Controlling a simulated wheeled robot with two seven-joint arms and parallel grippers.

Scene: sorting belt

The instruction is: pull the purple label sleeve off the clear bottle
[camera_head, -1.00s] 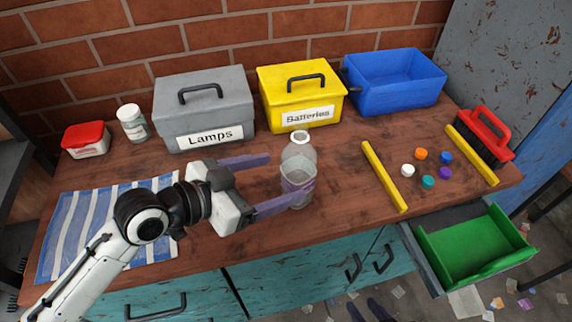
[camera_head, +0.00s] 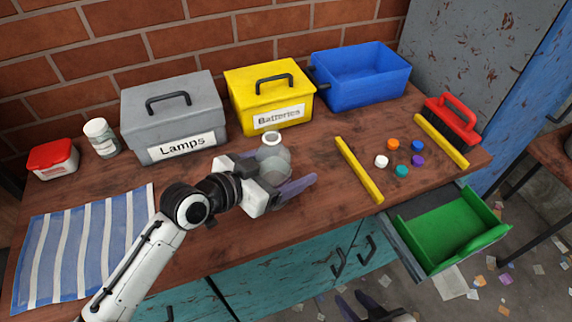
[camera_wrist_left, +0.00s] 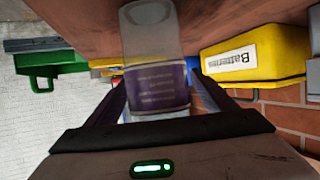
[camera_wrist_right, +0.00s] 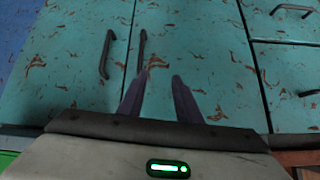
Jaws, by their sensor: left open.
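The clear bottle (camera_head: 270,145) stands upright on the brown bench, with a pale ring at its neck. In the left wrist view the purple label sleeve (camera_wrist_left: 158,88) wraps the bottle's body and carries small print. My left gripper (camera_head: 291,166) is open, with its fingers on either side of the bottle; no clear grip on the sleeve shows. The near finger hides the bottle's lower part in the head view. My right gripper (camera_wrist_right: 160,75) is open and empty in front of the teal cabinet doors, low and away from the bottle.
Behind the bottle stand a grey Lamps box (camera_head: 172,112), a yellow Batteries box (camera_head: 268,92) and a blue bin (camera_head: 360,75). A yellow bar (camera_head: 358,169) and several caps lie to the right. A striped cloth (camera_head: 82,240) lies left. A green drawer (camera_head: 445,225) is open below.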

